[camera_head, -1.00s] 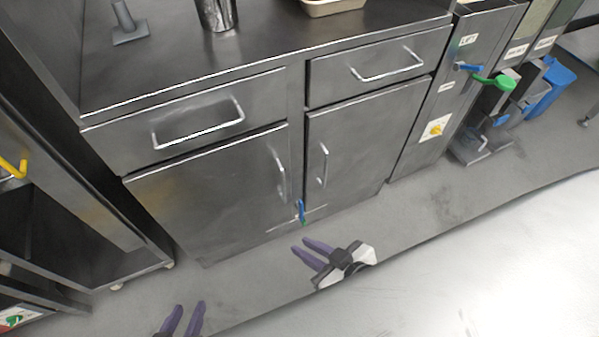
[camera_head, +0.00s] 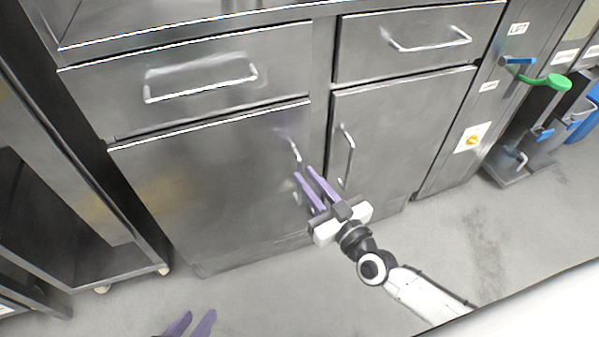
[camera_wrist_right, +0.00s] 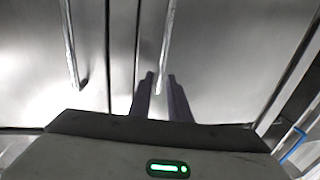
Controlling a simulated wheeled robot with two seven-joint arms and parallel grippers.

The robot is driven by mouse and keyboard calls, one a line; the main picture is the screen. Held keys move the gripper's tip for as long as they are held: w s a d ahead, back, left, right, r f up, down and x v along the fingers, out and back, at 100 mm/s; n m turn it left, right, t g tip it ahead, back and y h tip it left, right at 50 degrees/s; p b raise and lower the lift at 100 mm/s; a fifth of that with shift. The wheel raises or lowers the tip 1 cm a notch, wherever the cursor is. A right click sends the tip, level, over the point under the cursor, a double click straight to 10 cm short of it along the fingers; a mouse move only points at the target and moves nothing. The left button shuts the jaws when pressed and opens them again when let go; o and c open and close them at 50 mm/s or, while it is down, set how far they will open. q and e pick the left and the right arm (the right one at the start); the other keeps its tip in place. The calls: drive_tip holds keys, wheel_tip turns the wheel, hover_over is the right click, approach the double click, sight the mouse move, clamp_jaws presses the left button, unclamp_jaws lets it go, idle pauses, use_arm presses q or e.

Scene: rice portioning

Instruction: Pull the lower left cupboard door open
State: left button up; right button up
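The lower left cupboard door (camera_head: 205,190) is a grey metal door and looks shut. Its upright bar handle (camera_head: 295,150) is near its right edge, with the lower part partly hidden by my right gripper. My right gripper (camera_head: 304,171) is open, its purple fingers pointing at this handle. In the right wrist view, the lower end of a bar handle (camera_wrist_right: 166,50) shows between the tips of the right gripper (camera_wrist_right: 160,76), with a gap on the sides; whether it touches is unclear. My left gripper (camera_head: 198,313) is open and empty at the bottom edge of the head view.
The lower right door (camera_head: 400,130) with its own handle (camera_head: 349,155) is just to the right. Two drawers with handles are above. A dark rack (camera_head: 70,200) stands at the left. A unit with a green lever (camera_head: 555,82) is at the right. Floor in front is clear.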

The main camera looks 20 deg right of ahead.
sight(301, 171)
use_arm(q)
drive_tip(key=shift+w+d+f+b, duration=0.1)
drive_tip(key=shift+d+f+b, duration=0.2)
drive_tip(key=shift+f, duration=0.05)
use_arm(e)
drive_tip(key=shift+x, duration=2)
